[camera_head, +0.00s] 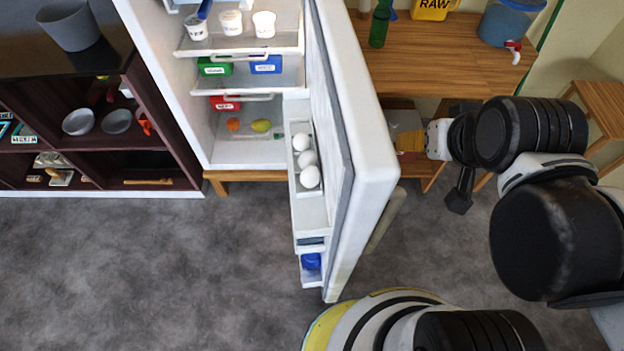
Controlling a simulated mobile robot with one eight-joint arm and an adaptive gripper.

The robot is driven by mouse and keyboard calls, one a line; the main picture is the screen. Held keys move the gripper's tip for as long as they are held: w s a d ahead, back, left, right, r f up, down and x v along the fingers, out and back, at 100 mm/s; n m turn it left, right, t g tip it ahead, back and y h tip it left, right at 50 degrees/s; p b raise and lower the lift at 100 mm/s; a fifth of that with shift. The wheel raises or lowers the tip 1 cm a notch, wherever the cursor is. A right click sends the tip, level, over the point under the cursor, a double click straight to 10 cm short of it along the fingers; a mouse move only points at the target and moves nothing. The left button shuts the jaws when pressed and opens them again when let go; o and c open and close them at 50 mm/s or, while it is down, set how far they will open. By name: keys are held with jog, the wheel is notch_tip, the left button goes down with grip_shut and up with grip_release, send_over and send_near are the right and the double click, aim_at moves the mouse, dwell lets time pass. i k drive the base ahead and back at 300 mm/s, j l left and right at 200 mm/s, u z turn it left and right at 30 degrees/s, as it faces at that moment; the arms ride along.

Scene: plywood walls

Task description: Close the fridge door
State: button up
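The white fridge (207,116) stands at the top middle with its inside showing. Its door (373,165) is wide open and sticks out toward me, with eggs in a shelf on its inner side. A grey-beige handle (386,219) shows on the door's outer right side. My gripper (458,190) is to the right of the door, on its outer side, and looks apart from it. Dark finger parts show, but the gap between the fingertips is not clear. I see nothing held in it.
A wooden table (430,65) with a green bottle (380,24) and other items stands behind the door at the right. A dark shelf unit (150,95) is left of the fridge. A wooden stool (600,105) is at far right. Grey floor (150,265) is clear at the left front.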

aim_at(360, 166)
jog(key=i+l+u, duration=0.1)
jog(key=l+u, duration=0.5)
jog(key=u, duration=0.2)
jog(key=l+u, duration=0.75)
jog(key=k+l+u, duration=0.2)
jog(key=k+l, duration=0.2)
jog(key=k+l+u, duration=0.2)
jog(key=k, duration=0.35)
jog(key=l, duration=0.1)
